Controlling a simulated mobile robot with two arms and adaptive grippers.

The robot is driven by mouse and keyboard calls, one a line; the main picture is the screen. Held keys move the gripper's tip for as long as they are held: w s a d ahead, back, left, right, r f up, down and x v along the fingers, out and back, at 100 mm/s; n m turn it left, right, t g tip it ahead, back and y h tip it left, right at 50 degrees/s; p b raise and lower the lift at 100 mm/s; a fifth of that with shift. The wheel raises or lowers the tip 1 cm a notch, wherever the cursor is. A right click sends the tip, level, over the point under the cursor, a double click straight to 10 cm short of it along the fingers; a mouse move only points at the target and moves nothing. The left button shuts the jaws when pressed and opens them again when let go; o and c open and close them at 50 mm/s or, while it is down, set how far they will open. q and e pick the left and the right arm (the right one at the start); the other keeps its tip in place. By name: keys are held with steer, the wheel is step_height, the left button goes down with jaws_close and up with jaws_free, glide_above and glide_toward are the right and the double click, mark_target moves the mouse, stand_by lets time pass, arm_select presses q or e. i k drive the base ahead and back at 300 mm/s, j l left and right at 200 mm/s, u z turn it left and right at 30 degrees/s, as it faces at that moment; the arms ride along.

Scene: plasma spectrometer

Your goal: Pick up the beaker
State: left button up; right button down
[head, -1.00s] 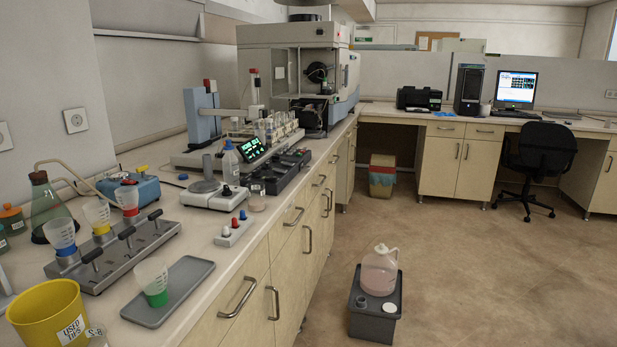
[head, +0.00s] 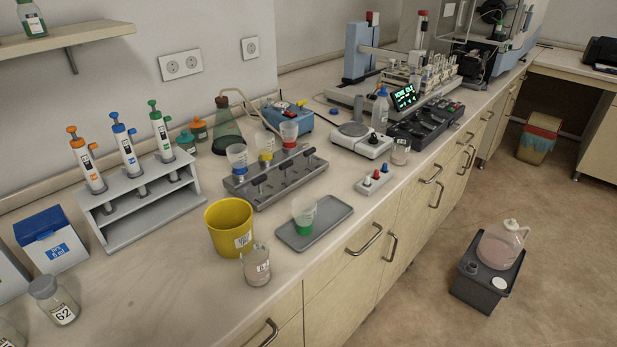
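A clear glass beaker (head: 256,268) with a small label stands upright on the bench, just in front of the yellow bucket (head: 230,228). A second small clear beaker-like vessel (head: 400,154) stands farther right, near the bench's front edge beside the white balance (head: 360,138). The frames do not tell which of the two the task means. Neither of my grippers is in view.
A grey tray (head: 325,228) holding a green-based cup (head: 303,212) lies right of the bucket. Behind are a filter manifold (head: 262,190) with cups and a pipette rack (head: 150,205). The bench front left of the glass beaker is clear.

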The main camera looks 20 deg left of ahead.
mark_target(253, 255)
steer(key=j+u, duration=0.15)
steer(key=u, duration=0.3)
steer(key=j+u, duration=0.2)
steer(key=u, duration=0.25)
